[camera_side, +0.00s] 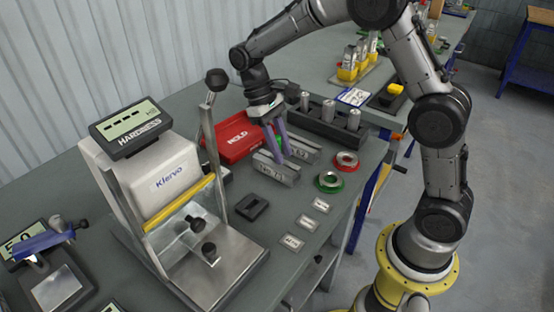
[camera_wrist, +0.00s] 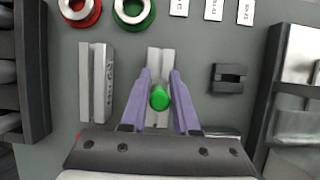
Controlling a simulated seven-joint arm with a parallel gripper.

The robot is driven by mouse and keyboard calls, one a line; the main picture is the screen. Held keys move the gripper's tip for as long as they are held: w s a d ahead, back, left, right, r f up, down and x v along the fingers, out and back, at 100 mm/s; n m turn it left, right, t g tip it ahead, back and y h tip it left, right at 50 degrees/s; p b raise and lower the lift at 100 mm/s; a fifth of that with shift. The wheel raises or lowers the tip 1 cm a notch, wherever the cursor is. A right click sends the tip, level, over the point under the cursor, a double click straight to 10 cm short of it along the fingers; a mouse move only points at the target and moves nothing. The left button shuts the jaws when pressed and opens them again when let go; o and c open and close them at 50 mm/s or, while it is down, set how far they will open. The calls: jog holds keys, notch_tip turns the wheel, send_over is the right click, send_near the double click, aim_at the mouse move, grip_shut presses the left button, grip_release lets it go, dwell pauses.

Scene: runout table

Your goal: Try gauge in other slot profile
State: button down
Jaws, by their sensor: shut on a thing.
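My gripper (camera_side: 279,154) points down with two purple fingers, and it also shows in the wrist view (camera_wrist: 160,76). It is shut on the gauge, whose round green end (camera_wrist: 159,97) shows between the fingers. The gauge's far end is hidden. The fingers are over the nearer grey slotted profile (camera_side: 278,172), which lies beneath them in the wrist view (camera_wrist: 155,58). I cannot tell whether the gauge touches its slot. The other slotted profile (camera_side: 303,150) lies alongside, clear of the gripper, at left in the wrist view (camera_wrist: 96,85).
A red HOLD bin (camera_side: 232,137) stands behind the profiles. A dark rack with metal cylinders (camera_side: 325,128) is beyond. A red ring (camera_side: 346,161), a green ring (camera_side: 330,181), labels (camera_side: 305,222) and a dark slotted block (camera_side: 252,208) lie nearby. The hardness tester (camera_side: 165,185) stands left.

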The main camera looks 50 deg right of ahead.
jog(key=shift+r, duration=2.35)
